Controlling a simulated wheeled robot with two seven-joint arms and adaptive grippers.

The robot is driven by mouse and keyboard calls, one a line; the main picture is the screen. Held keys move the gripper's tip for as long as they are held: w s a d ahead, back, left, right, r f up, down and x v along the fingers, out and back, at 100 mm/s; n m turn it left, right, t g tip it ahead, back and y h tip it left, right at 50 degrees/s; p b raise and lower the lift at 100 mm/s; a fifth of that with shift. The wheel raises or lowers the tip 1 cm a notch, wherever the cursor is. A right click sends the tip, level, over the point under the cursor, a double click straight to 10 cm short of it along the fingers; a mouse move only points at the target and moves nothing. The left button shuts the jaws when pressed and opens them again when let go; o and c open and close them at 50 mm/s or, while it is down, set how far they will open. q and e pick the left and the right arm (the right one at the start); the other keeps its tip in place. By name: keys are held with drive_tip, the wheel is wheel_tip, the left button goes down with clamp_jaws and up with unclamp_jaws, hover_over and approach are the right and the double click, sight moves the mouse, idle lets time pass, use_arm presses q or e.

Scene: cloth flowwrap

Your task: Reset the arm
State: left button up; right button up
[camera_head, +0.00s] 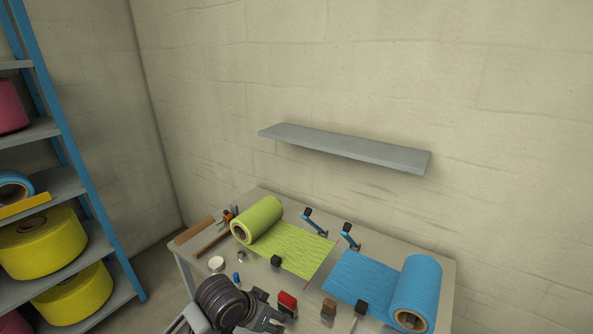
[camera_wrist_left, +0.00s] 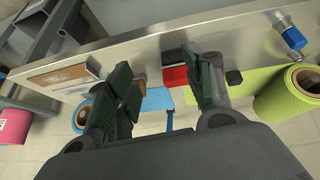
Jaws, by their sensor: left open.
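My left gripper (camera_head: 272,318) is at the table's front edge in the head view, near a red block (camera_head: 287,301). In the left wrist view its two dark green fingers (camera_wrist_left: 165,88) stand apart, with nothing held between them. The red block (camera_wrist_left: 176,76) shows beyond and between the fingers there, apart from them as far as I can tell. My right gripper is not in view.
The table (camera_head: 448,290) carries a green roll (camera_head: 262,217), a blue roll (camera_head: 416,288) with cloth drawn out, two blue-handled clamps (camera_head: 316,224), a brown block (camera_head: 328,306) and small dark blocks. A wall shelf (camera_head: 345,147) is empty. A rack (camera_head: 95,210) stands left.

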use_arm(q)
drive_tip(key=s+a+f+n+g+y, duration=0.1)
drive_tip(key=s+a+f+n+y, duration=0.15)
drive_tip(key=s+a, duration=0.5)
drive_tip(key=s+a+f+n+y, duration=0.1)
drive_tip(key=s+a+f+n, duration=0.1)
drive_tip(key=s+a+f, duration=0.35)
drive_tip(key=s+a+f+g, duration=0.1)
drive_tip(key=s+f, duration=0.1)
drive_tip(key=f, duration=1.4)
drive_tip(key=s+a+f, duration=0.1)
drive_tip(key=a+f, duration=0.1)
drive_tip(key=f, duration=1.4)
drive_tip(key=s+a+f, duration=0.1)
drive_tip(key=s+f, duration=0.8)
drive_tip(key=s, duration=0.2)
drive_tip(key=s+a+f+g, duration=0.1)
drive_tip(key=s+a+f, duration=0.1)
drive_tip(key=s+f, duration=0.8)
drive_tip(key=shift+s+a+f+g, duration=0.25)
drive_tip(key=shift+s+a+g, duration=0.05)
drive_tip(key=shift+s, duration=0.35)
drive_tip(key=shift+m+y, duration=0.25)
